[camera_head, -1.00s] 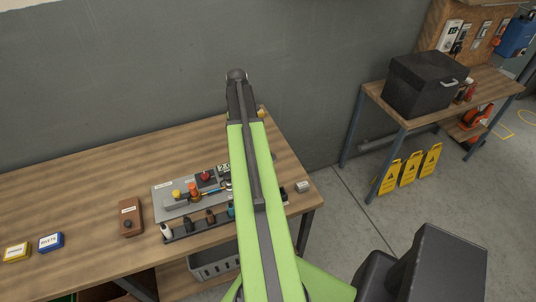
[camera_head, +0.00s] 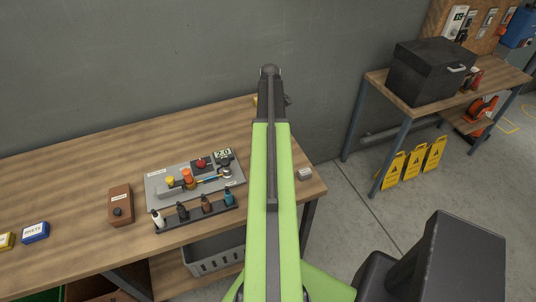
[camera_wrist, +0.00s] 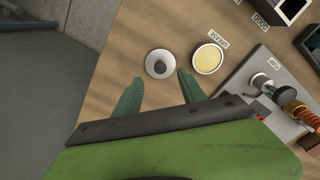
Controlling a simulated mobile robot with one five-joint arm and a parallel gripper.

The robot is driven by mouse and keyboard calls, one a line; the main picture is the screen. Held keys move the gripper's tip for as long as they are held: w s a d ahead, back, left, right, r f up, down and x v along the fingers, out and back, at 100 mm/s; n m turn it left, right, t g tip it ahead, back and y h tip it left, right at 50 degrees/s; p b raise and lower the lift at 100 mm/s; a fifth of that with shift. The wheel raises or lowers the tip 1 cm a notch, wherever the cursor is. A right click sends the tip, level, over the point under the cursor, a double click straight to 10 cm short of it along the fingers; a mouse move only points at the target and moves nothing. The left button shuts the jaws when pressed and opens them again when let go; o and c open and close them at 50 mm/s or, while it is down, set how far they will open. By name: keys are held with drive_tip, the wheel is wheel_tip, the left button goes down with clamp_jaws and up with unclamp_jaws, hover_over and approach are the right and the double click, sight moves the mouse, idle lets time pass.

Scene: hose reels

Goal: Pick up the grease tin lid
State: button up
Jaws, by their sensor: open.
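The grease tin lid (camera_wrist: 159,64) is a round pale grey disc with a dark centre. It lies on the wooden workbench in the wrist view, just beyond and between my fingertips. My gripper (camera_wrist: 160,77) is open, its two green fingers spread on either side with nothing held between them. I cannot tell its height above the lid. The open grease tin (camera_wrist: 207,59), with a yellow inside, stands just right of the lid beside a label. In the head view my arm hides the lid and most of the gripper.
A grey fixture board (camera_head: 159,179) with knobs and a rack of small bottles (camera_head: 194,209) lie left of my arm. A brown box (camera_head: 121,205) and a blue box (camera_head: 35,232) are further left. The wall (camera_head: 150,70) rises behind the workbench (camera_head: 80,195).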

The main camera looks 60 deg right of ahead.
drive_tip(key=f+b, duration=0.4)
drive_tip(key=f, duration=0.1)
drive_tip(key=f+b, duration=0.2)
drive_tip(key=shift+w+f, duration=0.25)
drive_tip(key=shift+f, duration=0.05)
drive_tip(key=shift+r, duration=0.2)
drive_tip(key=shift+c, duration=0.2)
clamp_jaws()
